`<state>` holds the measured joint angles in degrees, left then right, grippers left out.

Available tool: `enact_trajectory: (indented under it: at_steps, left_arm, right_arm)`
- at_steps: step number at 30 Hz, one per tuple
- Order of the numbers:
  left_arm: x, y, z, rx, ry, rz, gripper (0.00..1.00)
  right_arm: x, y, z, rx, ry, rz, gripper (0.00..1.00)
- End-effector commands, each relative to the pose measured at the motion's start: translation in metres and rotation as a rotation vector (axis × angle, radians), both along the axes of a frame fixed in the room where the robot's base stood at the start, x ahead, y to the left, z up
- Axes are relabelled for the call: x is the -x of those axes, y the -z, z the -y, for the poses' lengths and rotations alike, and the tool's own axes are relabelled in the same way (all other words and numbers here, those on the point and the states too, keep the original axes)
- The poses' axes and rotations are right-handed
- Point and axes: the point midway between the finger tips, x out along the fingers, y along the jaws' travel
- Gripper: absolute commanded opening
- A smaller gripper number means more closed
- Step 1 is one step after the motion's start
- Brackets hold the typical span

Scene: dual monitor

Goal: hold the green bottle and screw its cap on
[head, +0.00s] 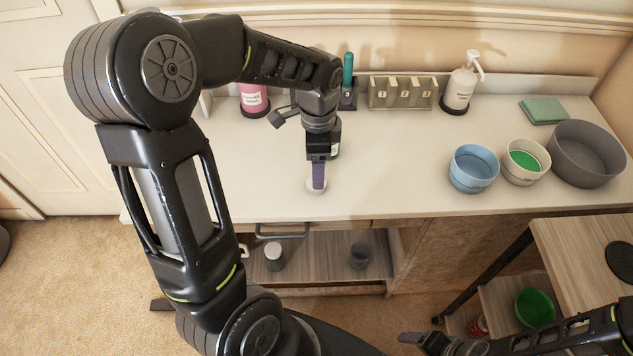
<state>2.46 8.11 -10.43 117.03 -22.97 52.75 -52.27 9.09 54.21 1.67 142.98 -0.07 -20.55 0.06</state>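My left gripper (317,184) points straight down over the counter, its purple fingers at a small white round thing (315,188). I cannot tell whether that is a cap or a dish, or whether the gripper grips it. No green bottle can be clearly made out. A slim teal upright thing (348,68) stands in a dark holder behind my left arm; it looks more like a handle than a bottle. My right gripper (408,338) is low at the bottom edge, away from the counter, with one purple fingertip showing. Its opening cannot be judged.
On the counter (400,190) are a pink bottle (253,99), a compartment box (402,93), a white pump bottle (461,84), a blue bowl (473,168), a cream bowl (525,163), a grey bowl (588,154) and a folded green cloth (544,111). The counter's middle is clear.

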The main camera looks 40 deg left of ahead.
Motion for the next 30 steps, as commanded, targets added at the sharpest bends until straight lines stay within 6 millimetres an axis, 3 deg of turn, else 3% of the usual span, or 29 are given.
enact_trajectory:
  at_steps: [10, 21, 30]
  left_arm:
    - [0.000, 0.005, 0.000, 0.000, 0.000, 0.000, 0.68]
    - [0.003, 0.050, -0.002, 0.001, -0.001, -0.002, 0.68]
    - [0.002, 0.052, -0.002, 0.001, 0.000, 0.001, 0.68]
  right_arm:
    - [0.000, -0.001, 0.000, 0.000, 0.000, 0.000, 0.78]
    - [0.000, -0.002, 0.000, 0.000, 0.000, 0.000, 0.78]
    - [0.000, -0.002, 0.000, 0.000, 0.000, 0.000, 0.78]
